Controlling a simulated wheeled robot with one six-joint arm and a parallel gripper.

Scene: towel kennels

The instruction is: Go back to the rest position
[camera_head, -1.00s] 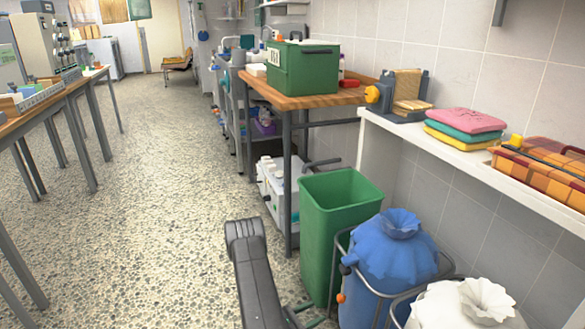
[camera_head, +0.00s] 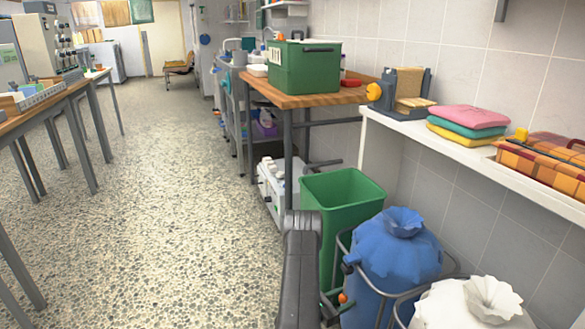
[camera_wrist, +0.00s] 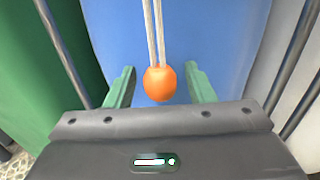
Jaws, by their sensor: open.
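My gripper (camera_wrist: 160,70) shows in the wrist view with its two green fingers apart. An orange ball (camera_wrist: 160,83) hangs on a pale double cord between the fingers as seen there, touching neither. The blue sack (camera_wrist: 218,30) fills the view behind it. In the head view the blue sack (camera_head: 395,255) stands in a metal frame at the lower right, with the small orange ball (camera_head: 342,298) at its left side. My dark arm link reaches up from the bottom edge there; my gripper is mostly hidden or too small to make out.
A green bin (camera_head: 340,205) stands just beyond the arm link, and a white sack (camera_head: 465,305) is right of the blue one. A white shelf (camera_head: 455,150) holds folded towels (camera_head: 468,118) and a plaid basket (camera_head: 545,160). The floor (camera_head: 170,220) at left is open.

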